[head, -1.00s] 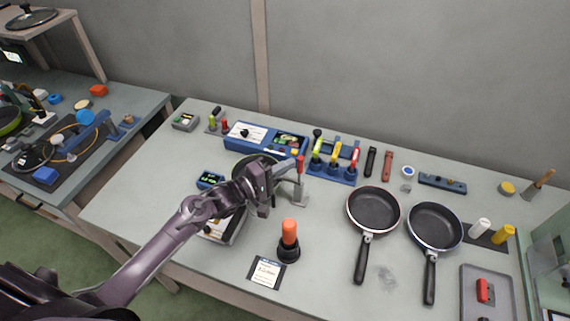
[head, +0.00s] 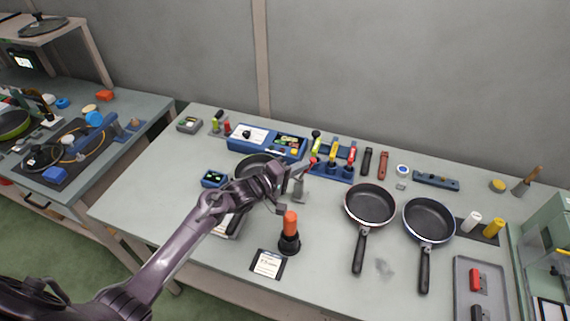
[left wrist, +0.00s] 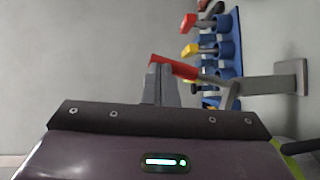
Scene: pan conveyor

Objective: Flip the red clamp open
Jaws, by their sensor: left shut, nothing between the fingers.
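The red clamp has a grey metal stand (head: 299,190) on the table, left of the pans. Its red handle (head: 313,161) leans to the right in the head view. In the left wrist view the handle (left wrist: 176,67) lies slanted right at the fingertips, and its grey stand (left wrist: 270,84) is at the right. My left gripper (head: 287,172) is shut and empty, its fingertips (left wrist: 160,82) against or very close to the handle. I cannot tell whether they touch. A dark pan (head: 256,166) is partly hidden behind my left arm. My right gripper is not in view.
An orange-topped plunger (head: 290,228) stands in front of the clamp. A blue rack (head: 345,173) with coloured-handled tools is close behind it. Two frying pans (head: 369,203) (head: 430,219) lie to the right.

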